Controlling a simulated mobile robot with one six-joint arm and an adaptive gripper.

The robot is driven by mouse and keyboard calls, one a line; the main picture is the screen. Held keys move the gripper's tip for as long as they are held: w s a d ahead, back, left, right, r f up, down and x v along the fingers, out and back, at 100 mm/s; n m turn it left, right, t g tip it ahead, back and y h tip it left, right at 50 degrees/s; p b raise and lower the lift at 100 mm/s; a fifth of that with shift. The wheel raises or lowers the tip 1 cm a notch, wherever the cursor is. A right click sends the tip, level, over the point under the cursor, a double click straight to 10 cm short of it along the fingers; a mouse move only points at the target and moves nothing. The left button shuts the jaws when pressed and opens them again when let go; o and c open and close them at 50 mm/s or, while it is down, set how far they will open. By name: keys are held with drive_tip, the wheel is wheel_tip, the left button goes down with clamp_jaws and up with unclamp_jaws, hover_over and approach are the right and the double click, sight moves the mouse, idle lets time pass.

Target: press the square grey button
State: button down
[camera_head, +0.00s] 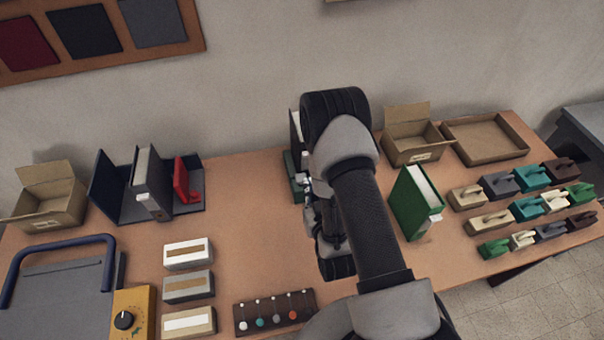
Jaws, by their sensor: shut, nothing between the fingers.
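A dark brown strip panel (268,312) lies near the front edge of the table, left of my arm. It carries a row of small coloured buttons: white, teal, grey and orange. The grey button (276,319) sits between the teal and orange ones; it is too small for me to tell whether it is square. Small pale dots line the strip's far side. My gripper (306,184) is above the table, behind and to the right of the panel, apart from it. It is shut and empty. Its fingertips are small and partly hidden by my arm.
Three boxes (187,287) and a yellow dial box (133,312) stand left of the panel. Dark binders (150,185) stand behind. A green binder (411,205) and several coloured blocks (488,220) are at right. The table between the binders and panel is clear.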

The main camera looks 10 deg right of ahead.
hover_over(301, 179)
drive_tip(key=s, duration=0.1)
wheel_tip(301, 179, down, 2)
drive_tip(key=f, duration=0.3)
drive_tip(key=shift+s+d+f+b, duration=0.1)
drive_tip(key=shift+s+b, duration=0.15)
drive_tip(key=shift+b, duration=0.1)
drive_tip(key=shift+f, duration=0.6)
